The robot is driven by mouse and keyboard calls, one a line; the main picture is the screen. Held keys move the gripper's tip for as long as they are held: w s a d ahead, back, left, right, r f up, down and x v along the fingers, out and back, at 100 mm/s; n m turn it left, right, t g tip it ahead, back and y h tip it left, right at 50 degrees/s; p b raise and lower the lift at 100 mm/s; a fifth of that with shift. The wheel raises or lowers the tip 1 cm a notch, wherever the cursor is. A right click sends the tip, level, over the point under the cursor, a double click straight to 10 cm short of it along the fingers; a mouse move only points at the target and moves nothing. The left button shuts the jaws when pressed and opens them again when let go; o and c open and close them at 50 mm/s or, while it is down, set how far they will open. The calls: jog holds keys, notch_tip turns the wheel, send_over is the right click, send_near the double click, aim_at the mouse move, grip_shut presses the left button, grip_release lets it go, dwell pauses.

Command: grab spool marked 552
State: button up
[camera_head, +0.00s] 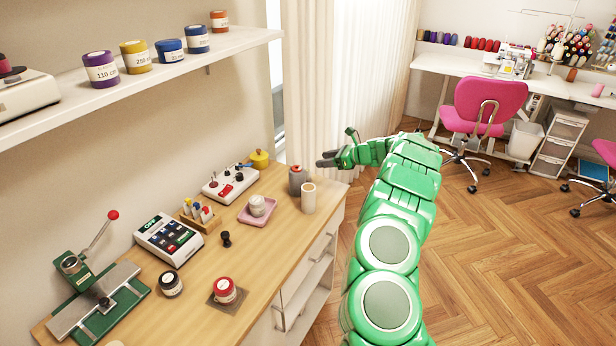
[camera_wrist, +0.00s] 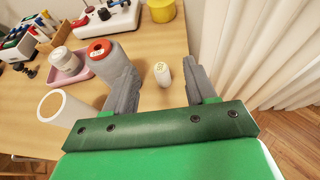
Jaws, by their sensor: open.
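In the wrist view a small pale spool (camera_wrist: 162,74) with a yellowish marked top stands on the table, seen between my gripper's (camera_wrist: 156,66) two spread fingers. A grey spool with a red marked top (camera_wrist: 98,48) stands at the left finger, which overlaps its body; whether they touch I cannot tell. The marks are too small to read surely, so I cannot tell which is 552. In the head view the grey spool (camera_head: 298,182) stands near the table's far right corner. My gripper (camera_head: 320,158) is just right of it, open and empty. The pale spool is not clear there.
A cream cylinder (camera_head: 308,198) stands in front of the grey spool. A pink tray (camera_head: 243,218) with a white jar, a white device with knobs (camera_head: 229,184) and a yellow pot (camera_head: 259,159) are close by. A curtain (camera_head: 320,90) hangs behind the table end.

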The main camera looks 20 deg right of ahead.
aim_at(308, 173)
notch_tip(308, 173, down, 4)
jog(key=shift+f, duration=0.1)
jog(key=shift+a+f, duration=0.1)
jog(key=shift+f, duration=0.1)
jog(key=shift+x, duration=3.75)
jog(key=shift+s+f, duration=0.15)
jog(key=shift+s, duration=0.05)
jog(key=shift+c, duration=0.5)
jog(key=shift+a, duration=0.1)
jog(key=c, duration=0.9)
jog(key=shift+c, duration=0.2)
